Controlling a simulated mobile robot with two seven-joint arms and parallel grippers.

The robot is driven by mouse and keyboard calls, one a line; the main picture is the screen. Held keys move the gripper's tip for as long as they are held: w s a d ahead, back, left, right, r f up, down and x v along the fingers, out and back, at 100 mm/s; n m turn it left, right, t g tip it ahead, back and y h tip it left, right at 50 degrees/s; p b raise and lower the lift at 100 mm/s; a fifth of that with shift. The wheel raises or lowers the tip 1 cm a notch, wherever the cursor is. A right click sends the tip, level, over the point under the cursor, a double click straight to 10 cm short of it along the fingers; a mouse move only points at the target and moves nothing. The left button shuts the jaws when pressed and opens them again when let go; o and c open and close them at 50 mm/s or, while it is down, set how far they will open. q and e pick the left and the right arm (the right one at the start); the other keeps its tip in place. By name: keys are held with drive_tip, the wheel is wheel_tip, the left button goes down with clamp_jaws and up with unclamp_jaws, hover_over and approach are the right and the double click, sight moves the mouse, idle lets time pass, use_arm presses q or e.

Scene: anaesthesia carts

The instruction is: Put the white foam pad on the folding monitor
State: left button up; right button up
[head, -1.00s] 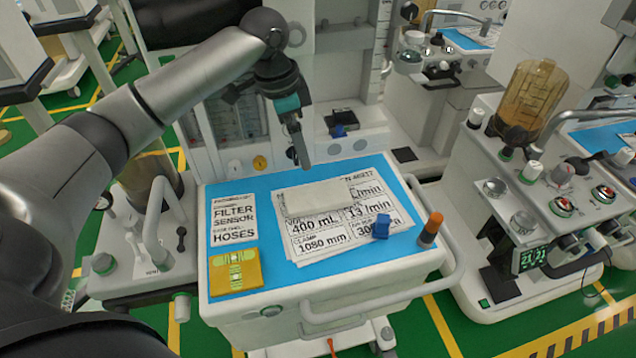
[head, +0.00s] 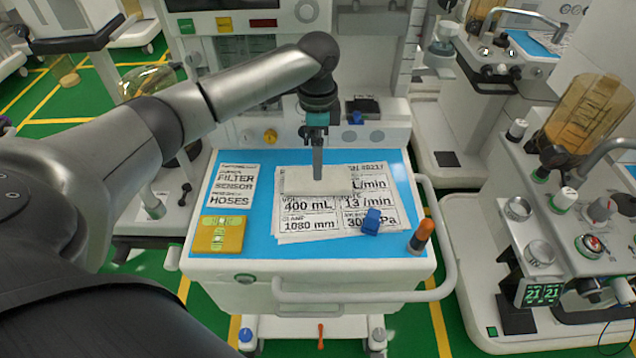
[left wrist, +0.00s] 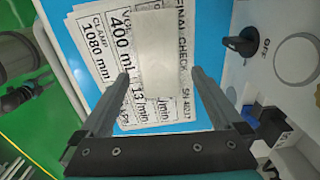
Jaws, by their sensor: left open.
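The white foam pad (head: 296,181) is a pale flat block lying on the printed sheets on the blue cart top. It also shows in the left wrist view (left wrist: 165,50), running between the fingers. My left gripper (head: 317,178) points straight down over the pad's middle. In the left wrist view my left gripper (left wrist: 160,75) is open, one finger on each side of the pad. I cannot tell whether the fingers touch the pad. A dark panel edge (head: 200,4) at the top may be the folding monitor, but it is cut off. My right gripper is not in view.
Printed sheets (head: 305,226) lie under the pad. A blue clip (head: 371,221), an orange-capped item (head: 421,237) and a yellow block (head: 218,234) sit on the cart top (head: 262,213). A machine with a small green-digit display (head: 541,292) stands at the right.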

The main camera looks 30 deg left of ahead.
use_arm(q)
drive_tip(key=shift+f, duration=0.7)
wheel_tip(320, 180, down, 5)
drive_tip(key=shift+s+d+f+b, duration=0.1)
drive_tip(key=shift+b, duration=0.6)
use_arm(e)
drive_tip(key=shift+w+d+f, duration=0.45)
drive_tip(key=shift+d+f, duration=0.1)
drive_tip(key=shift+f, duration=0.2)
use_arm(q)
drive_tip(key=c, duration=1.2)
wheel_tip(320, 180, up, 20)
drive_tip(key=p, duration=0.4)
drive_tip(key=s+d+f+n+b, duration=0.3)
drive_tip(key=s+d+n, duration=0.8)
drive_tip(key=s, duration=0.1)
drive_tip(key=shift+d+n, duration=0.35)
drive_tip(key=shift+n, duration=0.05)
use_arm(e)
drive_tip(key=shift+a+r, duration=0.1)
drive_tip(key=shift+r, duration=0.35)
